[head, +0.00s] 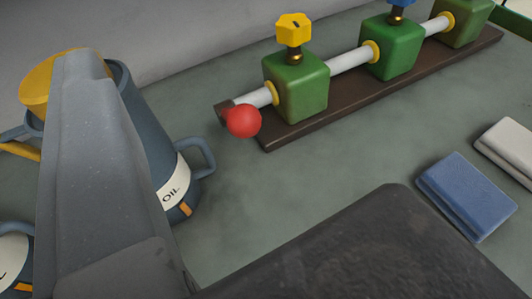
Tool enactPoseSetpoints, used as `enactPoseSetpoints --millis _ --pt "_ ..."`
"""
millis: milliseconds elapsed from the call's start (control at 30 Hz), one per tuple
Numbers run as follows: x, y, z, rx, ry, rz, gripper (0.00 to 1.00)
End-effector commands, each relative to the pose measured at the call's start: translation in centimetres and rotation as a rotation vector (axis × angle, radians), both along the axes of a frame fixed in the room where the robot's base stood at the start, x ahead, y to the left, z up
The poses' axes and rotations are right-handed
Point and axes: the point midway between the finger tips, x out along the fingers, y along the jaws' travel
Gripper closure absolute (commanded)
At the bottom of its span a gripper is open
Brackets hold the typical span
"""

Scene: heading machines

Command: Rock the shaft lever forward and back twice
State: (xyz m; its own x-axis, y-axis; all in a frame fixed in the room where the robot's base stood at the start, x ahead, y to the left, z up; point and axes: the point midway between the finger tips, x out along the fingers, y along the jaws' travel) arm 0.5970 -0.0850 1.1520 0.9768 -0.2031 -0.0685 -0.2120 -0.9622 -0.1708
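The shaft lever is a short dark arm (222,111) with a red ball knob (243,121), at the near left end of a white shaft (348,60). The shaft runs through green bearing blocks (297,87) with yellow collars. The knob points toward me and hangs beside the end of the brown base plank. Part of my gripper (100,170) shows as a grey piece at left, with a dark part of mine across the bottom. It is apart from the knob, to its left and nearer me. I cannot see both fingertips.
A blue-grey oil can (150,125) with a handle stands behind my gripper at left, partly hidden. Another labelled container (14,255) shows at lower left. A blue cloth or pad (468,195) and a pale one (510,145) lie at right. The bench around the knob is clear.

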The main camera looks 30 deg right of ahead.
Motion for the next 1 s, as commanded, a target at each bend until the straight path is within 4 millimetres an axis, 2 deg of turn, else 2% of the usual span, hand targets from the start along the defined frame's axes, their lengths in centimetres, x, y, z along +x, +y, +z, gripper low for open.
enactPoseSetpoints --millis 33,100,200,300,467,633,867,1000 --pt "0.0 -1.1 -4.6 0.001 0.001 -0.03 0.62" --pt "-0.3 -2.6 -8.3 -0.002 -0.014 -0.074 0.62" --pt "-1.0 -4.4 -12.2 -0.012 -0.034 -0.128 0.62" --pt "-1.6 -5.6 -14.7 -0.024 -0.048 -0.164 0.62" --pt "-2.1 -6.5 -16.2 -0.036 -0.059 -0.191 0.62" --pt "-1.6 -6.8 -16.1 -0.037 -0.058 -0.195 0.62" --pt "0.1 -7.5 -15.9 -0.036 -0.059 -0.195 0.62" --pt "1.7 -8.2 -16.4 -0.036 -0.059 -0.195 0.62"
